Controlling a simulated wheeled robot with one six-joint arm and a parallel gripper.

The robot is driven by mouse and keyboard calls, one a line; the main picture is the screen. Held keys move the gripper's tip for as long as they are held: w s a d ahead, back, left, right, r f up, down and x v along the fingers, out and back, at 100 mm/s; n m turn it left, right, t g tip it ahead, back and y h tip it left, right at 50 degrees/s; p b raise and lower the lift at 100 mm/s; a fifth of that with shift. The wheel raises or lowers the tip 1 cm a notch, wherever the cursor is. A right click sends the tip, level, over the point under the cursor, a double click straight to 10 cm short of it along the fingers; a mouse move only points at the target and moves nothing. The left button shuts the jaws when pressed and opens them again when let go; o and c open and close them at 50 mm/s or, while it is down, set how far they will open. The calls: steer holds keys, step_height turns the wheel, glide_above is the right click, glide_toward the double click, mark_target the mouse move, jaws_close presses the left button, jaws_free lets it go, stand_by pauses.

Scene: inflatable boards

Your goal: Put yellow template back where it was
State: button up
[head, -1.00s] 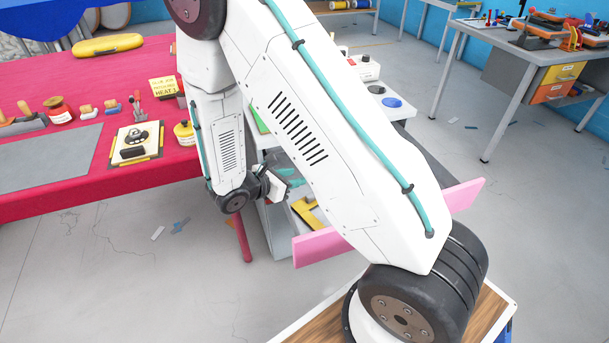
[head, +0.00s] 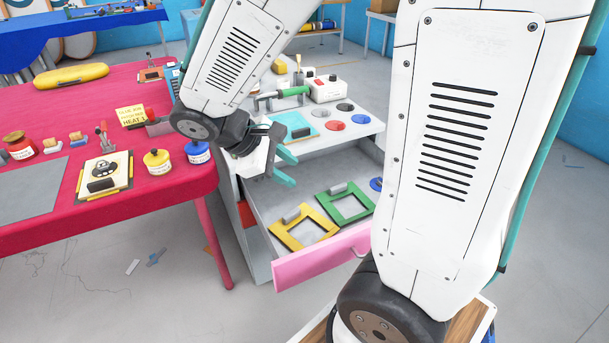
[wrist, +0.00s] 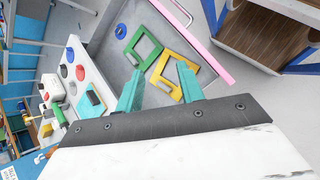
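The yellow template (head: 302,231), a square frame with a grey grip block, lies in the open drawer near its pink front (head: 320,258). It also shows in the wrist view (wrist: 186,67). A green template (head: 347,203) of the same kind lies beside it. My gripper (head: 287,169) has teal fingers and is above the left side of the drawer, apart from both templates. In the wrist view the fingers (wrist: 158,90) are spread with nothing between them, and the yellow template lies beyond them.
The cabinet top (head: 350,128) holds a teal board (head: 291,127), coloured discs and a white box (head: 327,89).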

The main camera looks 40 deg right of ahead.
steer(key=s+a+r+m+t+y, duration=0.2)
steer(key=s+a+r+m+y, duration=0.1)
steer(key=s, duration=0.3)
steer(key=s+a+r+m+t+y, duration=0.2)
steer(key=s+a+r+m+y, duration=0.1)
steer(key=s+r+m+y, duration=0.1)
steer(key=shift+s+r+y, duration=0.3)
steer(key=shift+s+r, duration=0.5)
steer(key=shift+s, duration=0.4)
steer(key=shift+s, duration=0.1)
steer(key=shift+c, duration=0.2)
